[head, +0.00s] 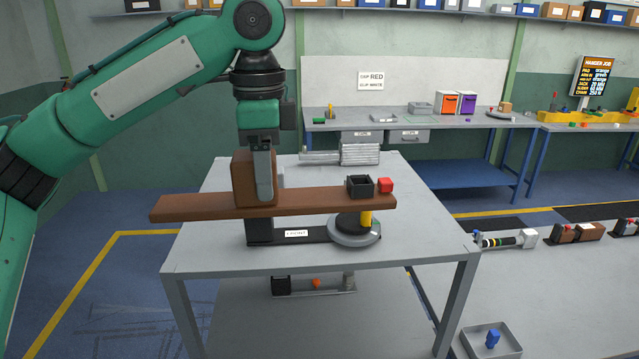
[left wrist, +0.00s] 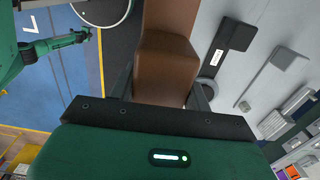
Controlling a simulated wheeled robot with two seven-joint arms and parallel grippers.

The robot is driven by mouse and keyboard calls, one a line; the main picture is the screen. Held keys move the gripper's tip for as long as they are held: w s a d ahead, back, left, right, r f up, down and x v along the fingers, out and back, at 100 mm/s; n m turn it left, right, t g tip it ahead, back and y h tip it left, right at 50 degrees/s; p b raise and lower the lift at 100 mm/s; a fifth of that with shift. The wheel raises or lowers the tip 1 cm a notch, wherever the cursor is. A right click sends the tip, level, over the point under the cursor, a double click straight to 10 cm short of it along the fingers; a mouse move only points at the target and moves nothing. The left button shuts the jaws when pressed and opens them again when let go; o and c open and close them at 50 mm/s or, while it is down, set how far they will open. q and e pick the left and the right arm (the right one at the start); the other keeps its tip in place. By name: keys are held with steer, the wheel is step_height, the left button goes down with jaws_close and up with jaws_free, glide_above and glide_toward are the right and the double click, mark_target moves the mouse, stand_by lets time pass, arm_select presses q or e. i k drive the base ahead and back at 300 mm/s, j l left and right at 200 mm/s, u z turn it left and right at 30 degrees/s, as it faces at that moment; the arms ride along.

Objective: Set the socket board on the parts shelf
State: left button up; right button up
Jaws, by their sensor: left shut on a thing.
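The socket board is a long brown plank (head: 320,201) with a brown block (head: 243,178) standing on it. My left gripper (head: 263,193) is shut on the brown block, which also shows between the fingers in the left wrist view (left wrist: 165,62). The board lies level above a black fixture (head: 259,232) with a yellow post (head: 365,217) on a round grey base; I cannot tell whether they touch. A green arm (left wrist: 45,47) shows small in the left wrist view, its end unclear.
The grey table (head: 420,235) holds a silver ribbed part (head: 358,154) behind the board. Its lower level carries small parts (head: 315,284). A wall shelf (head: 410,10) with boxes and a blue bench (head: 470,170) stand behind. A tray (head: 492,340) is at lower right.

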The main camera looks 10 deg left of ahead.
mark_target(312, 338)
steer(key=i, duration=1.1)
